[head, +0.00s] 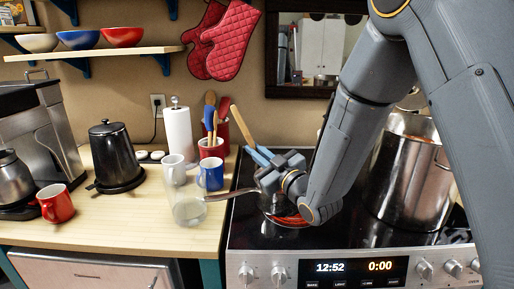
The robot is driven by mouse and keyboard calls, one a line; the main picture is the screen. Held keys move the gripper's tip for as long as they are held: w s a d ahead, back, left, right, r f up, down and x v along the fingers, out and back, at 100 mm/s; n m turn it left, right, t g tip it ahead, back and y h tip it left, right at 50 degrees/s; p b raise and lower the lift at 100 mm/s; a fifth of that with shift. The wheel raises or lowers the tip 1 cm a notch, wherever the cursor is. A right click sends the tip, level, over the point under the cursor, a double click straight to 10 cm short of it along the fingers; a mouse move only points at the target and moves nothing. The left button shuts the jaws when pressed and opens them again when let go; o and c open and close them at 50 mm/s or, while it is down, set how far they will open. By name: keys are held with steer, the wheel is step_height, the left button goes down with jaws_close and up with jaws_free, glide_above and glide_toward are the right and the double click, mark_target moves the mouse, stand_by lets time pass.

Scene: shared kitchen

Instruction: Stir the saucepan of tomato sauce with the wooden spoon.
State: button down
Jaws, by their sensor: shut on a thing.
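The saucepan (268,208) sits on the black stove top, its long handle (232,194) pointing left towards the counter. A little red tomato sauce (292,219) shows in it; my gripper and arm hide most of the pan. My gripper (259,156) is above the pan, with its blue fingers shut on the wooden spoon. The handle of the wooden spoon (243,127) sticks up and to the left out of the fingers. The lower end of the spoon is hidden behind my gripper, so I cannot tell whether it touches the sauce.
A large steel pot (408,185) stands on the stove to the right, behind my arm. A clear glass pitcher (187,208) stands close to the saucepan's handle tip. A blue mug (211,174) and red utensil crock (213,150) are behind it.

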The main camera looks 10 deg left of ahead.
steer(key=w+d+b, duration=0.1)
steer(key=w+d, duration=0.1)
steer(key=d, duration=0.3)
steer(key=shift+w+d+b, duration=0.2)
steer(key=shift+d+b, duration=0.1)
stand_by(0.7)
step_height(320, 180, up, 12)
steer(key=p, duration=0.6)
steer(key=shift+f, duration=0.2)
